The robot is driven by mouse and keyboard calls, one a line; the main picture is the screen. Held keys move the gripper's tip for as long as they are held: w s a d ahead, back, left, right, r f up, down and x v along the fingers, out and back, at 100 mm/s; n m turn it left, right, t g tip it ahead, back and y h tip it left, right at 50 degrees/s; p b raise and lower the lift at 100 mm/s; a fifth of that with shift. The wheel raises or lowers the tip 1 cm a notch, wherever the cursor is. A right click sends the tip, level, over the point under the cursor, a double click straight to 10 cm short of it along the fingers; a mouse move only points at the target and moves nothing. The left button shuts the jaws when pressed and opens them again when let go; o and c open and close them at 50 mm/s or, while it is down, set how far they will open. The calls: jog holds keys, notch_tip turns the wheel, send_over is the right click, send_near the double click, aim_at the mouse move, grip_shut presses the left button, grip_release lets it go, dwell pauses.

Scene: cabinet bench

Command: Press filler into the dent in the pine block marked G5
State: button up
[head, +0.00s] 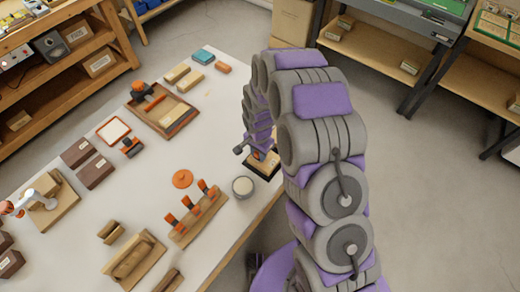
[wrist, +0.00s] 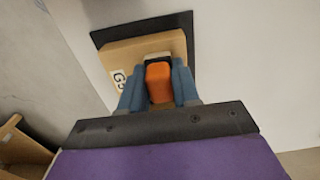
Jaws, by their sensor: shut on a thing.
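The pine block marked G5 (wrist: 112,58) lies on a dark mat (wrist: 182,22); its label faces the camera in the wrist view. In the head view the block (head: 266,159) is near the table's right edge, partly behind my arm. My gripper (wrist: 157,80) is shut on an orange-handled tool (wrist: 159,84), whose dark end is over the block. I cannot tell whether it touches the wood. The dent does not show; the tool and fingers cover part of the block. A round tin (head: 243,186) with pale contents stands just in front of the mat.
A wooden rack (head: 200,214) holds several orange-handled tools beside an orange disc (head: 182,178). A wooden tray (head: 183,121), wood pieces and dark boxes (head: 78,153) fill the table's left and back. Bare tabletop (head: 205,150) lies left of my gripper.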

jog(key=shift+s, duration=0.2)
dwell(0.3)
jog(key=shift+w+d, duration=0.85)
jog(key=shift+w, duration=0.15)
jog(key=shift+s+a, duration=0.15)
jog(key=shift+s+a+p, duration=0.3)
jog(key=shift+s+a, duration=0.3)
jog(key=shift+s, duration=0.3)
jog(key=shift+r, duration=0.1)
